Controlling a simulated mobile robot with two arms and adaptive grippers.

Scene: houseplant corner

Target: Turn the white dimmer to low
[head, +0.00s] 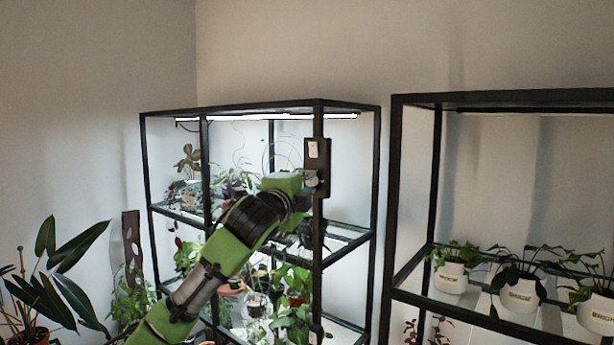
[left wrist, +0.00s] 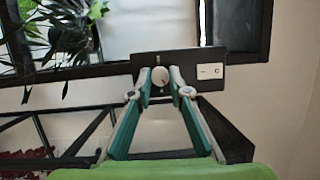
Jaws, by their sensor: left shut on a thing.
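The white dimmer (left wrist: 160,76) is a round knob on a dark control plate (left wrist: 186,60). In the left wrist view my left gripper (left wrist: 160,73) has one fingertip on each side of the knob and is shut on it. A small dark mark shows on the knob's face, but its setting cannot be read. In the head view the plate (head: 318,159) is fixed to the front post of the left plant cabinet (head: 318,232). My left gripper (head: 309,183) is at its lower part and partly hides the knob. My right gripper is not in view.
A white rocker switch (left wrist: 210,71) sits beside the knob on the plate. A lit strip (head: 270,117) runs under the cabinet top. Plants fill its shelves. A second black rack (head: 396,200) with white pots (head: 452,278) stands right. A large leafy plant (head: 45,285) is at left.

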